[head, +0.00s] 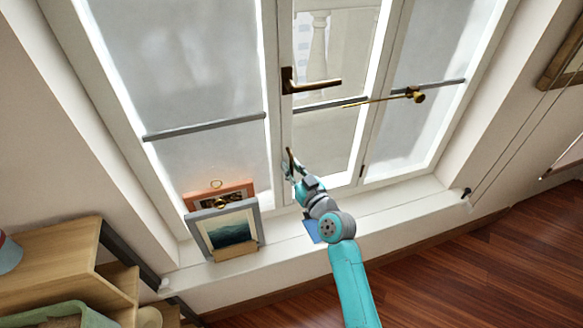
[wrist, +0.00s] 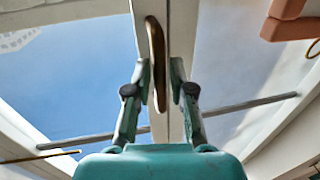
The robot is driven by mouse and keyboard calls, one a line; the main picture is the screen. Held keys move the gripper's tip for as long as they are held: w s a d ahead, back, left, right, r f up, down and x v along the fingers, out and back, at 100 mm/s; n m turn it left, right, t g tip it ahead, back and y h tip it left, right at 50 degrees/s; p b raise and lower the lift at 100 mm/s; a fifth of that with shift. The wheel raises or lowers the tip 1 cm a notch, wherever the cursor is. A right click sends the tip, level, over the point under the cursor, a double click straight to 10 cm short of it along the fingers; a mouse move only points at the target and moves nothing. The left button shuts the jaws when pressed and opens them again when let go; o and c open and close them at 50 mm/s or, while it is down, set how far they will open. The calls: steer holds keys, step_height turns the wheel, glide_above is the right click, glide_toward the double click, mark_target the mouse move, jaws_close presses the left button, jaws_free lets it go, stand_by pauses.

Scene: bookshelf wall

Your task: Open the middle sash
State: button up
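The middle sash (head: 340,148) stands between two side sashes and looks shut in its white frame. A dark bronze lever handle (head: 312,84) on its left stile points horizontally right. Lower on that stile is a slim bronze grip (head: 290,158), also seen large in the wrist view (wrist: 156,62). My gripper (head: 290,172) is at this lower grip. In the wrist view my gripper's fingers (wrist: 160,72) stand on either side of it, with a gap on the right. Whether the left finger touches it I cannot tell.
Two picture frames (head: 228,232) stand on the sill left of my arm. A brass rod with a knob (head: 415,95) crosses the right side. Grey bars (head: 205,127) span the sashes. A wooden shelf unit (head: 50,255) is at lower left. Wooden floor (head: 480,270) is clear at right.

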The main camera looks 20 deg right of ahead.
jaws_close()
steer(key=shift+s, duration=0.1)
